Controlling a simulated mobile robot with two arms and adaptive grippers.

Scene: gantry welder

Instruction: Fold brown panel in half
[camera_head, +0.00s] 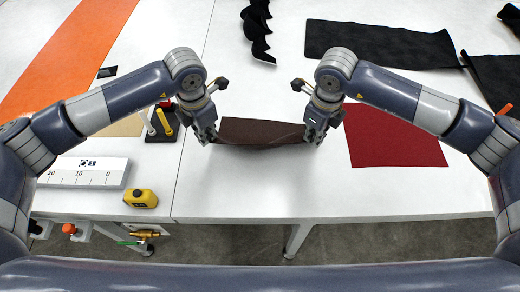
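The brown panel (260,131) lies on the white table between my two grippers. Its far edge is straight, and its near edge sags in a shallow curve with a fold line across it, held up at both ends. My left gripper (207,134) is at the panel's near left corner and appears shut on it. My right gripper (314,134) is at the near right corner and appears shut on it. The fingers hide both corners.
A dark red panel (395,138) lies just right of my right gripper. Black sheets (375,42) lie behind, and an orange strip (75,52) lies far left. A yellow tape measure (140,198) and a white scale plate (88,172) are front left. The table's front middle is clear.

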